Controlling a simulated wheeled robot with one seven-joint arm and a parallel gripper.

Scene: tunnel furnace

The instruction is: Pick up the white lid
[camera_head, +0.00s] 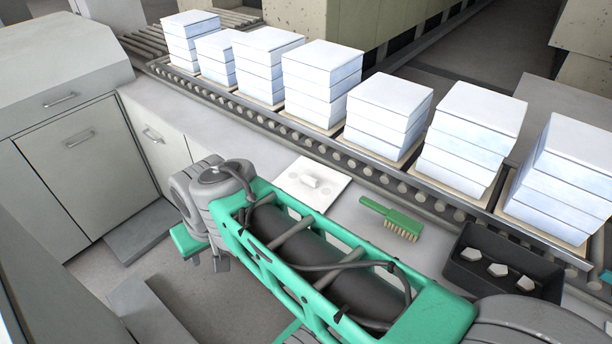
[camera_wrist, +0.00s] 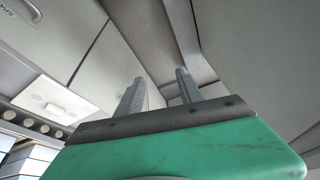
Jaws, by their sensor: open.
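The white lid (camera_head: 312,183) is a flat square plate with a small raised handle in its middle. It lies flat on the grey counter, in front of the roller conveyor, in the head view. It also shows at the left of the wrist view (camera_wrist: 58,98). My gripper (camera_wrist: 160,86) is open and empty in the wrist view, apart from the lid and to the right of it there. The space between its fingers shows only cabinet fronts and floor.
Several white stacked blocks (camera_head: 388,112) stand on trays along the roller conveyor (camera_head: 345,160). A green brush (camera_head: 393,217) lies right of the lid. A dark box (camera_head: 492,262) with white pieces sits at the counter's right. Cabinets (camera_head: 75,165) stand at the left.

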